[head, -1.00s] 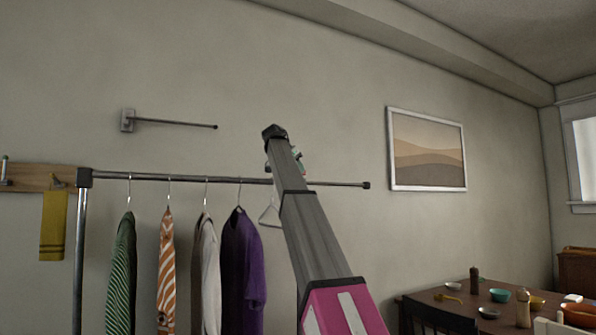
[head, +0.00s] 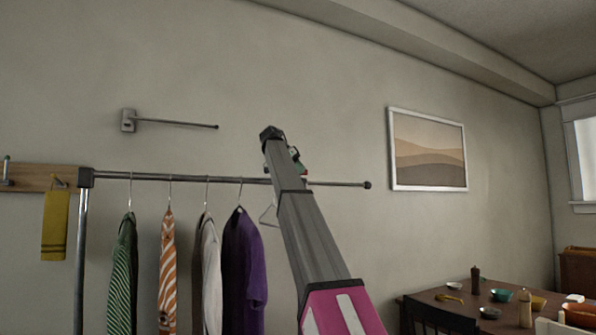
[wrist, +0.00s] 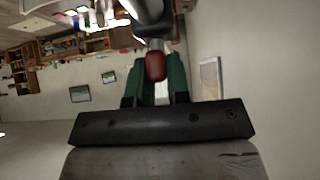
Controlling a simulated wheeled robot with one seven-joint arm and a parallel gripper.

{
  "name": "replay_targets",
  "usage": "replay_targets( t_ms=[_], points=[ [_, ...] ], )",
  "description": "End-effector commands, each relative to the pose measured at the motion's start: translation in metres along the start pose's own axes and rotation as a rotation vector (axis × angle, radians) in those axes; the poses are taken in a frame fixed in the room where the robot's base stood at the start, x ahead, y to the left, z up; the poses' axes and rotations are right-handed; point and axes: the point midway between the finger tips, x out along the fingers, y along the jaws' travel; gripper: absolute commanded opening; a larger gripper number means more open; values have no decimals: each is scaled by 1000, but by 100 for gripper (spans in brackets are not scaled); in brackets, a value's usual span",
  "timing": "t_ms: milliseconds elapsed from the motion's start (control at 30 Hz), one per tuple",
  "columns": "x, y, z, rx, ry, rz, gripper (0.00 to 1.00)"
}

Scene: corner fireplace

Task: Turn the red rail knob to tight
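The red rail knob (wrist: 155,66) shows in the wrist view, below a dark fitting on a grey metal rail (wrist: 148,9). My gripper (wrist: 156,72) has its two green fingers on either side of the knob, close to it. Whether they touch it I cannot tell. In the head view the metal clothes rail (head: 225,180) runs across the wall, and my arm crosses in front of it. My gripper (head: 298,160) shows there only as a small green and red patch by the arm's end. The knob's marking and turn are not readable.
Several garments, including a purple one (head: 243,262), hang left of my arm. A thin wall bar (head: 175,123) is above the rail. A framed picture (head: 427,150) hangs to the right. A table (head: 455,304) with bowls stands at lower right.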

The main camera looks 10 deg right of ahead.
Motion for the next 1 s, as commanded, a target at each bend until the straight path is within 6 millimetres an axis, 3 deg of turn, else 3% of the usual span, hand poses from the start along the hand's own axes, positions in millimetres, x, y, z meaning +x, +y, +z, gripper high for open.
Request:
replay_targets(
  t_ms=[33,67,100,567,1000],
  points=[
    [0,0,0,2,-1,1,30],
    [0,0,0,1,-1,1,40],
    [0,0,0,1,-1,1,43],
    [-10,-1,0,0,0,-1,43],
    [-84,-1,-1,0,0,-1,43]
  ],
)
